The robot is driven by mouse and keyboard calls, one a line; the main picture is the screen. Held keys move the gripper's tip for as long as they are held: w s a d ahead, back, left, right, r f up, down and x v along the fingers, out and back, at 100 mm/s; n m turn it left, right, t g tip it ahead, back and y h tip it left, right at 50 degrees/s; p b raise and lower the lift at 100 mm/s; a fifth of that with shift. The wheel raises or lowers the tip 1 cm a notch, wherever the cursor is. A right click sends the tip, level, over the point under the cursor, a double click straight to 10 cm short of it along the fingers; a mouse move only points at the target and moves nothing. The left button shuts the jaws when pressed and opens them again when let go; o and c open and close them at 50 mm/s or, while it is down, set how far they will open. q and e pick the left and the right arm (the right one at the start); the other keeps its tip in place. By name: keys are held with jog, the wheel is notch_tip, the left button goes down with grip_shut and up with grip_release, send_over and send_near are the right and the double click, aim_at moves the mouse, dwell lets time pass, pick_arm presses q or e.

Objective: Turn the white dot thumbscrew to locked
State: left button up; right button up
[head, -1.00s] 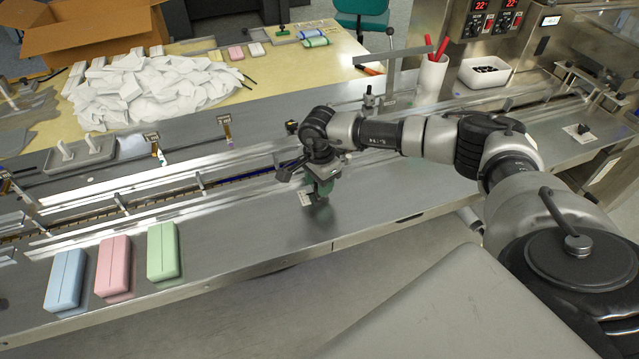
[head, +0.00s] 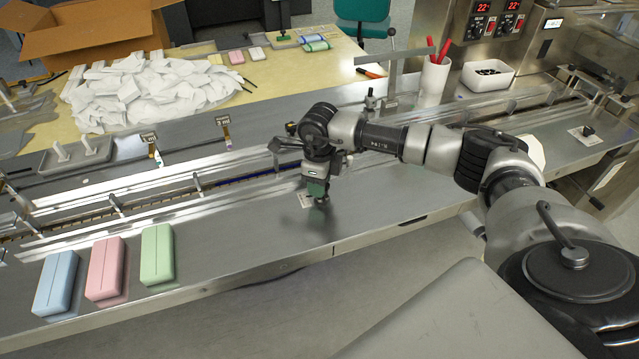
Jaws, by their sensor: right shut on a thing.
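My right gripper (head: 321,201) points down at the near steel deck, in front of the guide rails. It is shut on a small dark knob, which I take to be the thumbscrew; the fingers hide most of it. A small white plate (head: 305,200) shows on the deck just left of the fingers. I cannot make out a white dot or the locked mark. Another black knob (head: 588,130) stands on a white plate at the far right of the deck, apart from the gripper. My left gripper is not in view.
Blue (head: 57,284), pink (head: 106,268) and green (head: 157,254) packs lie on the deck at the left. Guide rails (head: 215,200) run behind the gripper. A white bin (head: 488,77) and a cup with red sticks (head: 433,80) stand at the back right.

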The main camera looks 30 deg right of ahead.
jog(key=m, duration=0.3)
jog(key=shift+d+m, duration=0.1)
jog(key=shift+m, duration=0.3)
jog(key=m, duration=0.3)
jog(key=shift+d+m+b, duration=0.1)
jog(key=shift+m+b, duration=0.2)
jog(key=shift+b, duration=0.05)
jog(key=m, duration=0.3)
jog(key=shift+w+d+r, duration=0.1)
jog(key=shift+m, duration=1.8)
jog(key=o, duration=0.9)
notch_tip(320, 180, up, 11)
jog(key=shift+f+b, duration=0.15)
jog(key=shift+b, duration=0.5)
